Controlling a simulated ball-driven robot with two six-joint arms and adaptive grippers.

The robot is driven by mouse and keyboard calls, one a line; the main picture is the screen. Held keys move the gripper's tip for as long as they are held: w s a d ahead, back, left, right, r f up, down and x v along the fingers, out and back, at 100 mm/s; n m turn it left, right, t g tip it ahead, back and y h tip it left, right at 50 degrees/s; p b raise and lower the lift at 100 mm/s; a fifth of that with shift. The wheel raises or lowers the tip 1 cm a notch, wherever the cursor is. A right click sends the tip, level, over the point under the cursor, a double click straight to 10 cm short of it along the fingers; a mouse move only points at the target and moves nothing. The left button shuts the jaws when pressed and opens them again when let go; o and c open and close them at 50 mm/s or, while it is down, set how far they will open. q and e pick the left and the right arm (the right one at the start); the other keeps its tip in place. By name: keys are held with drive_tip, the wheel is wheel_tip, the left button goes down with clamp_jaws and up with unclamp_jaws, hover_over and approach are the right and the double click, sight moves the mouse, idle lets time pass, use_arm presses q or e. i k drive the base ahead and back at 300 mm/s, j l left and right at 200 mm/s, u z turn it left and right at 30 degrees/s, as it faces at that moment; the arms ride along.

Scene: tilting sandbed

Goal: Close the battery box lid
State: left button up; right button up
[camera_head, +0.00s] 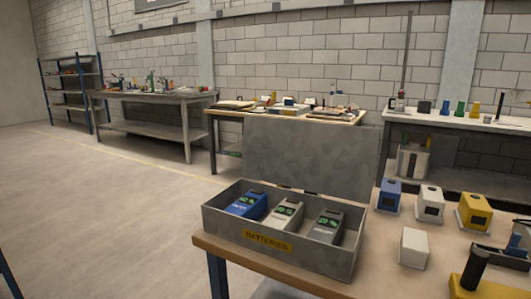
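The grey metal battery box (225,229) stands on the near table, with a yellow "BATTERIES" label on its front wall. Its lid (312,155) is open and stands upright along the back edge. Inside the box lie a blue battery (246,204), a beige battery (285,213) and a dark grey battery (326,226), each with a green display. The batteries look to sit below or about level with the rim. Neither of my grippers shows in the head view.
The near wooden table (262,262) also holds a blue block (389,196), a white block (429,203), a yellow block (473,212) and a plain white block (413,247) right of the box. A black-handled tool (472,270) lies at the right front. Open floor (100,215) lies to the left.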

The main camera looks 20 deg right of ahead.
sight(336, 160)
drive_tip(key=i+j+u, duration=0.5)
drive_tip(key=i+u, duration=0.5)
drive_tip(key=i, duration=0.15)
drive_tip(key=i+j+z, duration=0.2)
drive_tip(key=i, duration=0.35)
drive_tip(key=i+z, duration=0.25)
drive_tip(key=i, duration=0.3)
drive_tip(key=i+l+z, duration=0.2)
drive_tip(key=z, duration=0.25)
drive_tip(key=i+z, duration=0.35)
drive_tip(key=z, duration=0.15)
drive_tip(key=i+z, duration=0.45)
drive_tip(key=i+j+z, duration=0.1)
drive_tip(key=z, duration=0.4)
drive_tip(key=i+j+z, duration=0.3)
drive_tip(key=z, duration=0.15)
drive_tip(key=i+z, duration=0.2)
drive_tip(key=z, duration=0.25)
drive_tip(key=i+z, duration=0.2)
drive_tip(key=z, duration=0.3)
drive_tip(key=i+j+z, duration=0.1)
drive_tip(key=z, duration=0.35)
drive_tip(key=i+j+z, duration=0.2)
drive_tip(key=z, duration=0.3)
drive_tip(key=i+j+z, duration=0.25)
drive_tip(key=z, duration=0.2)
drive_tip(key=i+j+z, duration=0.1)
drive_tip(key=j+z, duration=0.2)
drive_tip(key=z, duration=0.2)
